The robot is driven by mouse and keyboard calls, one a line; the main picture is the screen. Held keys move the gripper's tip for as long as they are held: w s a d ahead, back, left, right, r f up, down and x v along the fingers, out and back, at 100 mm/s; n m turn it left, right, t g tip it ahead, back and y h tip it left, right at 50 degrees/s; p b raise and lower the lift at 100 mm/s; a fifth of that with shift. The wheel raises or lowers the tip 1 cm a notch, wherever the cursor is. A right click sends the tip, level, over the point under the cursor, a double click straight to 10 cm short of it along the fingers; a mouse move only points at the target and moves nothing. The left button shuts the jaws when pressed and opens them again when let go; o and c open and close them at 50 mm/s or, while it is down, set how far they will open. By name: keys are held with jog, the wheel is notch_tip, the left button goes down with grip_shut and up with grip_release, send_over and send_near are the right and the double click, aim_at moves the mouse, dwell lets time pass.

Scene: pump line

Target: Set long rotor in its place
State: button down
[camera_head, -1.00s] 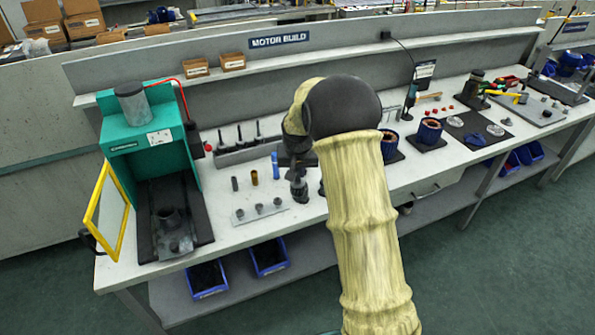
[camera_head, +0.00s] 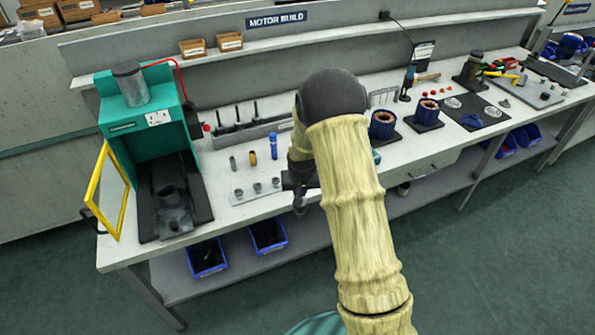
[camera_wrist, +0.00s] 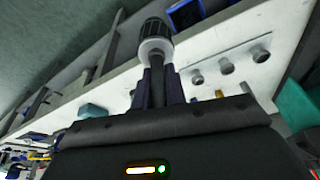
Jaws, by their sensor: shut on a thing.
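My gripper (camera_head: 298,182) is in front of the bench's front edge, partly hidden by my arm. In the wrist view my gripper (camera_wrist: 160,88) is shut on the shaft of a dark ribbed rotor (camera_wrist: 155,30) with a pale collar. In the head view the rotor (camera_head: 299,205) hangs below the gripper and is small and dark. I cannot tell its length against others. Two blue stators with copper windings, one left (camera_head: 382,125) and one right (camera_head: 427,112), stand on dark mats to the right. A teal press (camera_head: 150,130) with an open yellow-framed door (camera_head: 108,190) stands at the left.
A grey rack (camera_head: 235,138) with upright dark shafts stands at the back. A plate with grey pegs (camera_head: 240,197), an orange cylinder (camera_head: 253,158) and a blue one (camera_head: 273,146) lie nearer. Blue bins (camera_head: 267,235) sit on the lower shelf. Floor in front is clear.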

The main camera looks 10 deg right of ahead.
jog(key=s+f+n, duration=0.1)
jog(key=s+f, duration=0.9)
jog(key=shift+s, duration=0.25)
jog(key=shift+a+f, duration=0.1)
